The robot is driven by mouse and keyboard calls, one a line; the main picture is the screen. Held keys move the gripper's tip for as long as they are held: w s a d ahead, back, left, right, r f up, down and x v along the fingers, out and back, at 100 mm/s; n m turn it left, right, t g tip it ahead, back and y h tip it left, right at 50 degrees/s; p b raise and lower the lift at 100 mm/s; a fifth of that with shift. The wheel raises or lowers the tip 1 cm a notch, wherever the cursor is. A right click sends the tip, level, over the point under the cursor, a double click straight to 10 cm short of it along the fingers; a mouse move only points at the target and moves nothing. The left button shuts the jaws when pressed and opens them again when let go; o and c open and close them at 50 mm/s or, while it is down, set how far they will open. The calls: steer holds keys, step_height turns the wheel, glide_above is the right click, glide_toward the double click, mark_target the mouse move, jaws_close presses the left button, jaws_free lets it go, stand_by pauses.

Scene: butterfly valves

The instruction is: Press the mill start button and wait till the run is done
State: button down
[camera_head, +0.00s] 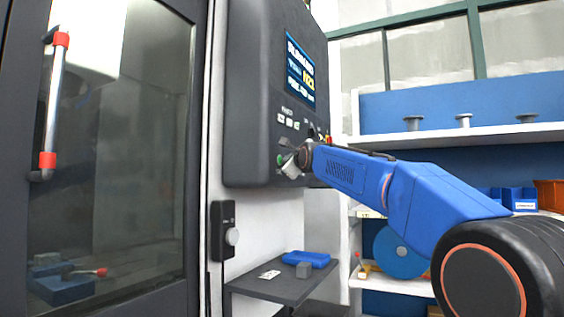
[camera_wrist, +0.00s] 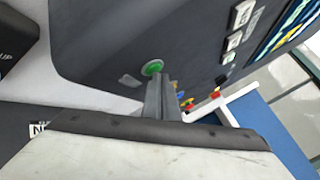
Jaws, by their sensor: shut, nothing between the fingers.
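The mill's dark control panel (camera_head: 262,95) hangs beside the machine door, with a lit screen (camera_head: 300,68) near its top. A green round button (camera_wrist: 152,67) sits on the panel's lower part in the wrist view; a bit of green (camera_head: 281,159) also shows in the head view beside my gripper. My gripper (camera_wrist: 160,80) is shut and empty, its fingertips right at the lower edge of the green button. I cannot tell whether they touch it. In the head view my gripper (camera_head: 290,165) is at the panel's lower edge, partly hidden by my wrist.
The mill door (camera_head: 115,150) is shut, with a red-ended handle (camera_head: 55,105). Behind its glass a blue vise (camera_head: 65,288) shows. Shelves stand at right.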

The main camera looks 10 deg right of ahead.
stand_by(0.3)
steer(key=shift+s+d, duration=0.5)
steer(key=shift+d, duration=0.15)
steer(key=shift+s+d, duration=0.75)
steer(key=shift+d, duration=0.25)
steer(key=shift+s+d, duration=0.7)
steer(key=shift+d, duration=0.3)
steer(key=s+d+f+n+g+h, duration=0.1)
steer(key=s+d+f+n+g, duration=0.2)
steer(key=s+f, duration=2.4)
steer(key=s+d+f+n+g+h, duration=0.1)
steer(key=s+d+f+n+g, duration=0.2)
steer(key=s+f+n+g, duration=0.7)
steer(key=s+f+n, duration=1.1)
steer(key=s+f, duration=0.6)
steer(key=f, duration=0.4)
steer(key=shift+s+f+n+g+h, duration=0.2)
steer(key=shift+n+g+h, duration=0.1)
steer(key=shift+g, duration=0.1)
